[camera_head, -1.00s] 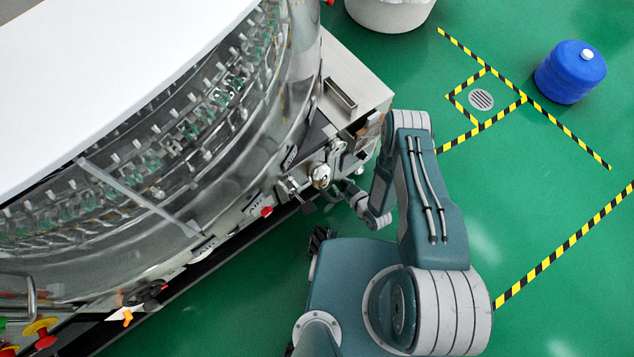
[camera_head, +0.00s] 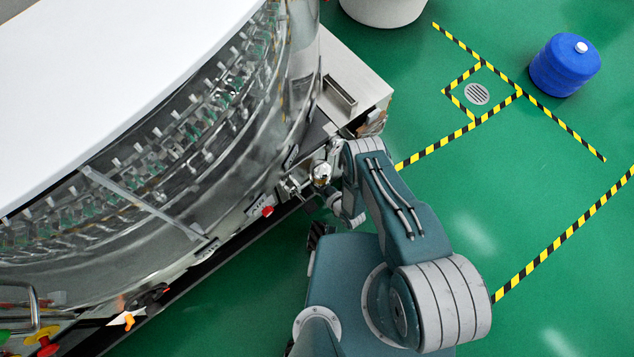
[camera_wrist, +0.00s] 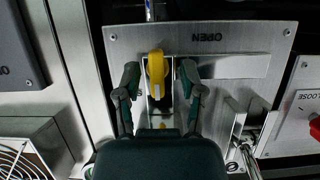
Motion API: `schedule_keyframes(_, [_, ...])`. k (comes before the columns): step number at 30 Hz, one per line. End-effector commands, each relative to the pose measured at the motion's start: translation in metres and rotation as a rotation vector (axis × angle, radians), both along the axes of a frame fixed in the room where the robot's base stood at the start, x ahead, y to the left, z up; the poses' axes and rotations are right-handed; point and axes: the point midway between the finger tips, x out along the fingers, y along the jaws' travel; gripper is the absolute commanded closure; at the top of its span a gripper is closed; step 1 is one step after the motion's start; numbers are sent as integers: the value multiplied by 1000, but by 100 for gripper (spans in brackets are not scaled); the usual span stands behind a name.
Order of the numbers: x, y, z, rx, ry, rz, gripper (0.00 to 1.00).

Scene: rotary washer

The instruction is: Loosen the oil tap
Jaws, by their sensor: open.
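In the wrist view, a yellow tap handle (camera_wrist: 157,72) stands in front of a steel plate (camera_wrist: 235,62) marked OPEN, which reads upside down. It looks like the oil tap, but I see no oil label. My gripper (camera_wrist: 159,76) is open, with one finger on each side of the handle. Dark gaps show between the handle and both fingers, so it is not gripped. The handle's lower part runs down toward the gripper's palm, which hides what lies below. In the head view my arm covers the yellow handle.
In the head view, the glass-walled washer (camera_head: 150,170) fills the left. Green floor (camera_head: 540,210) is open at right, with a blue drum (camera_head: 563,68) far off.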

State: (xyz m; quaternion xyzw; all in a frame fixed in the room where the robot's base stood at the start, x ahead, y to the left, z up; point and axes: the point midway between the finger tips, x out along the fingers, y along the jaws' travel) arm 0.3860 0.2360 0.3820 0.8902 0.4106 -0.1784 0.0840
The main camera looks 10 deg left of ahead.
Motion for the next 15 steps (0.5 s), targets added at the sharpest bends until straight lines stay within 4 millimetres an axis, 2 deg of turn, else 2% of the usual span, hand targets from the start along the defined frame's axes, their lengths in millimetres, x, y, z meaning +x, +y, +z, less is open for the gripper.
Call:
schedule_keyframes(11, [5,7,-4,0,1,0,49])
schedule_keyframes(12, [5,7,-4,0,1,0,53])
schedule_keyframes(14, [5,7,-4,0,1,0,80])
schedule_keyframes(15, [5,7,-4,0,1,0,98])
